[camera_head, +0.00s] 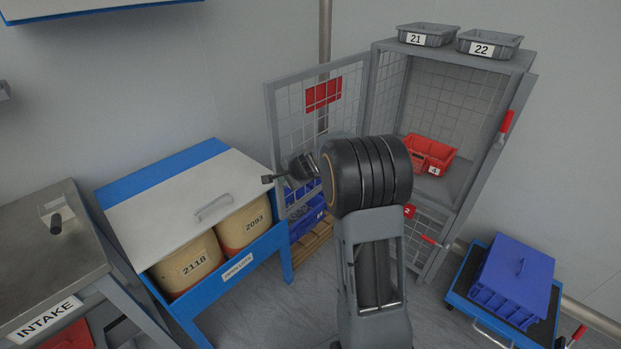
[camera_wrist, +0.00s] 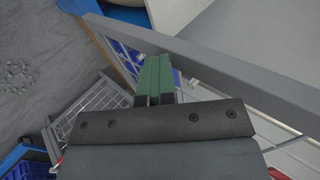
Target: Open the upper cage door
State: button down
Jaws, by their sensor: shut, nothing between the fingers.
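The upper cage door (camera_head: 350,88), a grey frame with wire mesh and a red plate, stands swung out to the left of the cage (camera_head: 391,75). The upper compartment is open at the front and shows a red bin (camera_head: 428,150) inside. In the wrist view my gripper's green fingers (camera_wrist: 155,72) are together and empty. A grey door frame bar (camera_wrist: 225,72) runs diagonally just beyond them; I cannot tell whether they touch.
The lower cage door (camera_head: 425,238) looks closed. A blue-framed bin station (camera_head: 262,238) with drums stands left of the door. A cart (camera_head: 457,287) with a blue crate (camera_head: 515,278) is at the right. Grey trays (camera_head: 425,30) sit on the cage top. A steel intake table (camera_head: 30,235) is far left.

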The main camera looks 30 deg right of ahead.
jog(key=shift+s+d+f+b, duration=0.2)
jog(key=shift+s+f+b, duration=0.15)
jog(key=shift+s+f, duration=0.35)
jog(key=d+p+v, duration=0.1)
jog(key=p+v, duration=0.1)
jog(key=v, duration=1.1)
jog(key=s+a+n+g+p, duration=0.45)
jog(key=s+a+n, duration=0.2)
jog(key=s, duration=0.35)
jog(key=s+a+r+n+h+p, duration=0.3)
jog(key=s+a+r+n+p, duration=0.3)
jog(key=r, duration=0.5)
jog(key=s+n+g+p, duration=0.1)
jog(key=s+n+p, duration=0.1)
jog(key=s, duration=0.1)
jog(key=shift+s+a, duration=0.2)
jog(key=shift+s, duration=0.05)
